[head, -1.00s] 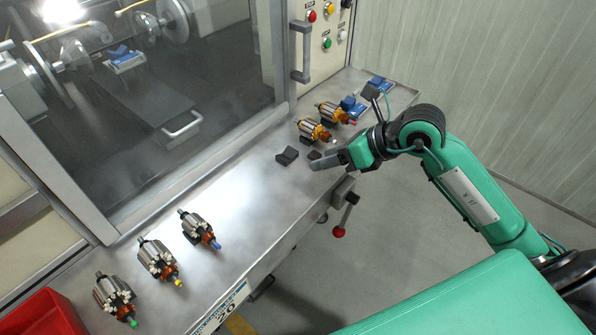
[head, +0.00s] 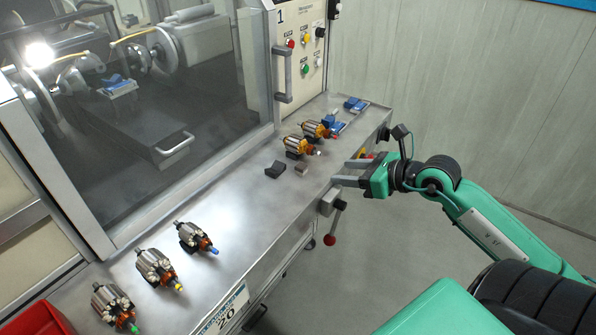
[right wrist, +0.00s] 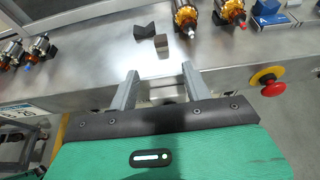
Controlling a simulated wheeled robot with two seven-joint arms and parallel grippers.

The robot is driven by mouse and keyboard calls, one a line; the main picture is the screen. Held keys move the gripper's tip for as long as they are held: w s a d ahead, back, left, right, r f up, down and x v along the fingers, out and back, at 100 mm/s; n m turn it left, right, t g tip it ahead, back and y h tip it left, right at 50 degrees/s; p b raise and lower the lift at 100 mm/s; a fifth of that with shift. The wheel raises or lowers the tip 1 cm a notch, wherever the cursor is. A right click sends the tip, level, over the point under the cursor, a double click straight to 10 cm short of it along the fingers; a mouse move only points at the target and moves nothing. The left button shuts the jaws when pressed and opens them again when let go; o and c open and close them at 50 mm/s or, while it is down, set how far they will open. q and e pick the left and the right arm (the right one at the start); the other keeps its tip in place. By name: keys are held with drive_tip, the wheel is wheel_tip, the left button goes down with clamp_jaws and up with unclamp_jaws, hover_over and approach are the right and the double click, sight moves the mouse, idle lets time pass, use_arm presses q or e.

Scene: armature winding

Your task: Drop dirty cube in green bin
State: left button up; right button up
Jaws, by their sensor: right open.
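A small brownish cube (head: 301,168) sits on the metal counter beside a dark V-shaped block (head: 275,170). The cube also shows in the right wrist view (right wrist: 161,40), beyond the fingertips and close to the block. My right gripper (head: 342,172) is open and empty at the counter's front edge, to the right of the cube and apart from it. In the right wrist view its two fingers (right wrist: 160,72) are spread, with the cube above the gap between them. No green bin is in view. My left gripper is not in view.
Two orange-wound armatures (head: 299,146) stand behind the cube. Several other armatures (head: 157,267) stand at the front left. A red bin (head: 38,318) is at the lower left corner. A lever with a red knob (head: 329,240) juts below the counter edge. Mid-counter is clear.

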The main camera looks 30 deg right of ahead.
drive_tip(key=p, duration=0.1)
approach(306, 168)
drive_tip(key=x, duration=0.4)
drive_tip(key=shift+a, duration=0.15)
drive_tip(key=shift+w+a+f+p, duration=0.1)
drive_tip(key=shift+w+f+p, duration=0.05)
drive_tip(key=shift+w+p, duration=0.15)
drive_tip(key=shift+w+a, duration=0.1)
drive_tip(key=shift+w, duration=0.1)
drive_tip(key=p+x, duration=0.2)
drive_tip(key=x, duration=0.2)
drive_tip(key=shift+w+a+f, duration=0.1)
drive_tip(key=shift+w, duration=0.15)
clamp_jaws()
